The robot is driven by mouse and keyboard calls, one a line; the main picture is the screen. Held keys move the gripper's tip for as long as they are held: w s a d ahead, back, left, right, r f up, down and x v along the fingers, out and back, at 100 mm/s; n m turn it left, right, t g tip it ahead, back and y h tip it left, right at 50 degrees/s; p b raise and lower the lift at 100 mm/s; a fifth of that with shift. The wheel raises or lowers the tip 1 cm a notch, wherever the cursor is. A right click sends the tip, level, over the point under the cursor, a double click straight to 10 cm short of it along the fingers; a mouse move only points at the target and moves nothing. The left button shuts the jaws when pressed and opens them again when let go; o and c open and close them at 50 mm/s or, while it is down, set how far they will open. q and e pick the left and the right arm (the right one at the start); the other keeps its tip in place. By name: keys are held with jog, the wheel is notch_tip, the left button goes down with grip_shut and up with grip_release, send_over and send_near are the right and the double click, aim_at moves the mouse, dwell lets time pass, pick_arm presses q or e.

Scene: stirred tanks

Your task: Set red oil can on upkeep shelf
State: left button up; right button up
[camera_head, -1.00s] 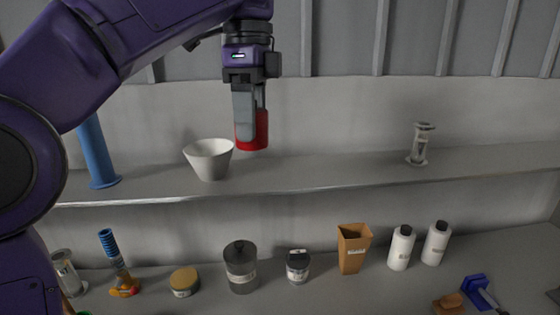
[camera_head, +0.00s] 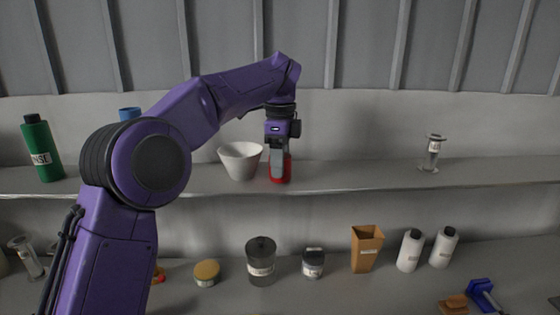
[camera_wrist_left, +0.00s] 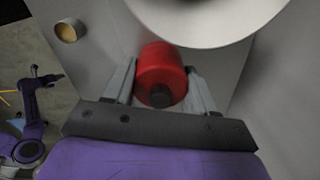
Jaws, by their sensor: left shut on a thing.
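The red oil can (camera_head: 280,174) is upright at the shelf (camera_head: 345,178), just right of a white bowl. My left gripper (camera_head: 279,160) points down from above and is shut on the can's upper part. In the left wrist view the red can (camera_wrist_left: 160,72) with its dark cap sits between both fingers. Its base is low over the shelf top; I cannot tell whether it touches. A small purple arm, which seems to be my right one, shows at the left of the wrist view; its jaws are too small to read.
The white bowl (camera_head: 240,160) stands close left of the can. A green bottle (camera_head: 41,148) and a blue cylinder (camera_head: 130,114) are farther left. A small clear stand (camera_head: 432,152) is at right. The shelf between can and stand is clear. Jars and bottles stand on the bench below.

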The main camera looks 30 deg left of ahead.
pick_arm(q)
jog(key=shift+w+f, duration=0.35)
jog(key=o, duration=1.1)
jog(key=shift+w+d, duration=0.1)
jog(key=shift+w, duration=0.2)
jog(key=shift+s+r, duration=0.1)
jog(key=shift+s, duration=0.2)
jog(key=shift+s+r, duration=0.1)
jog(key=shift+r, duration=0.45)
notch_tip(320, 180, up, 11)
jog(key=p, duration=0.6)
jog(key=shift+r, duration=0.1)
pick_arm(e)
jog(key=r, duration=0.6)
jog(key=shift+w, duration=0.2)
pick_arm(q)
jog(key=shift+w, duration=0.2)
pick_arm(e)
jog(key=shift+f, duration=0.1)
